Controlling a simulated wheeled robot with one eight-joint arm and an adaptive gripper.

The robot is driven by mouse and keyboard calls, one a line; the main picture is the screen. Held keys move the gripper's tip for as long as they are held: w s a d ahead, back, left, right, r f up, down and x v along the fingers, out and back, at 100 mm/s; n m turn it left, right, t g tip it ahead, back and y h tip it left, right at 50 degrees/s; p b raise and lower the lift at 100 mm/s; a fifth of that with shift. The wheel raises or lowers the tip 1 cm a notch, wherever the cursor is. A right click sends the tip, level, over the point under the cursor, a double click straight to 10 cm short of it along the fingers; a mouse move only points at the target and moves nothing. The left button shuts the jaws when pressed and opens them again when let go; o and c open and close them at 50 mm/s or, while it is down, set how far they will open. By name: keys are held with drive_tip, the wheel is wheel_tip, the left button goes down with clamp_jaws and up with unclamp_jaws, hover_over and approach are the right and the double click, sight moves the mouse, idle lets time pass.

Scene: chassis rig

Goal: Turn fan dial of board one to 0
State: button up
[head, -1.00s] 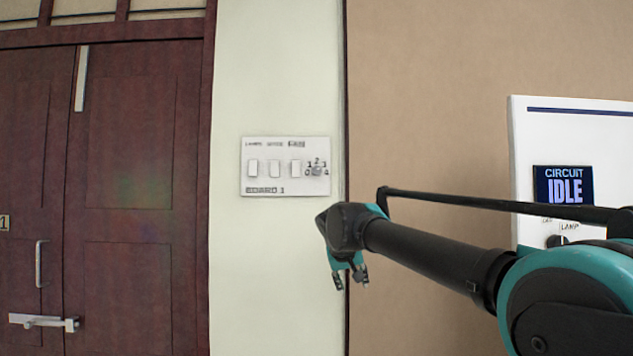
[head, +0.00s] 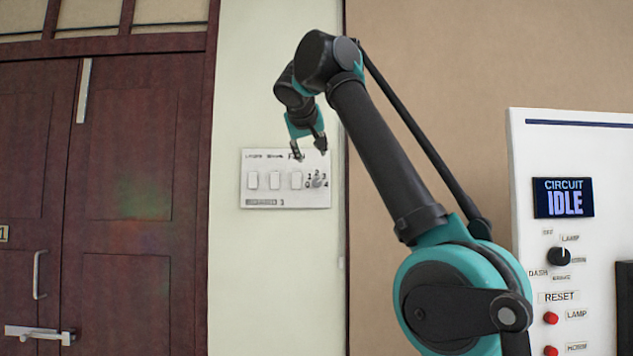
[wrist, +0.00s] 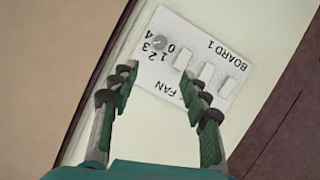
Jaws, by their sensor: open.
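Board one (head: 262,201) is a white plate on the pale wall strip, with several white rocker switches and a round grey fan dial (head: 317,181) at its right end. Numbers 0 to 4 ring the dial. In the wrist view the board (wrist: 207,41) appears turned over, with the dial (wrist: 159,42) at its left end and the label FAN nearby. My gripper (head: 308,153) is open and empty, in front of the board's top edge in the head view. In the wrist view the open fingers (wrist: 160,88) point toward the board, apart from the dial. Which number the dial points to is too small to tell.
A dark red double door (head: 128,200) with metal handles stands at the left. At the right a white circuit panel (head: 520,230) has a screen reading CIRCUIT IDLE (head: 563,198), a black knob (head: 559,257) and red buttons (head: 551,318). The wall below the board is clear.

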sight(317, 182)
drive_tip(key=x, duration=1.7)
drive_tip(key=shift+w+d+f, duration=0.1)
drive_tip(key=shift+c, duration=0.2)
clamp_jaws()
